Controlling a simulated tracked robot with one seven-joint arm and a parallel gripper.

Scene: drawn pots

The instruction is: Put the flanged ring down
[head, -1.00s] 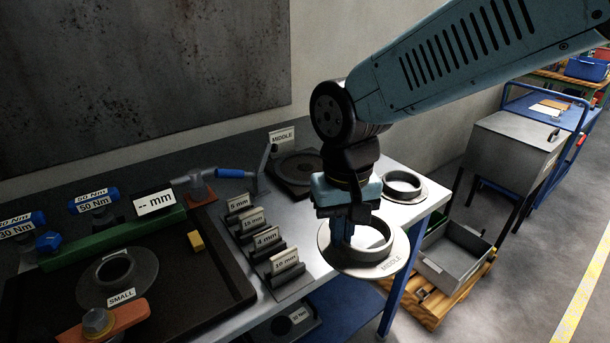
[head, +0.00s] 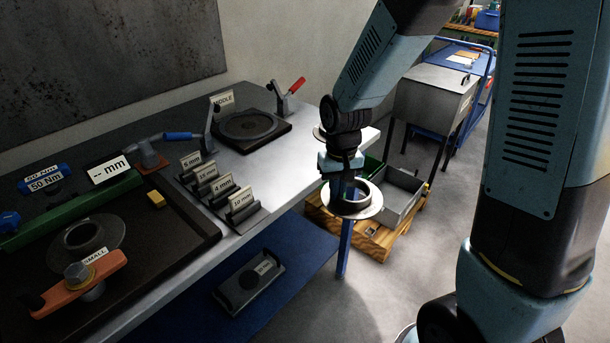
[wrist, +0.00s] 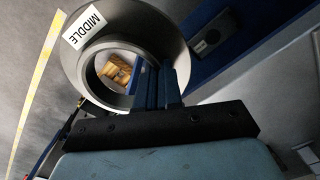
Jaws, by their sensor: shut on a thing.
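The flanged ring (head: 366,207) is grey with a wide flat flange and a raised collar. My gripper (head: 347,188) is shut on its collar wall from above. The ring hangs in the air, roughly level, off the workbench's right end. In the wrist view the ring (wrist: 165,30) bears a MIDDLE label, and the gripper's blue fingers (wrist: 158,85) meet the collar. On the workbench (head: 300,165), a dark square plate (head: 283,128) with a round seat stands by a MIDDLE sign (head: 222,101). A second ring (head: 319,132) at the bench's far right corner is mostly hidden behind my arm.
Several mm-marked cards (head: 215,185) stand along the bench front. A red-handled clamp (head: 290,90) is beside the dark plate. A grey bin (head: 402,195) sits on a wooden pallet (head: 355,238).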

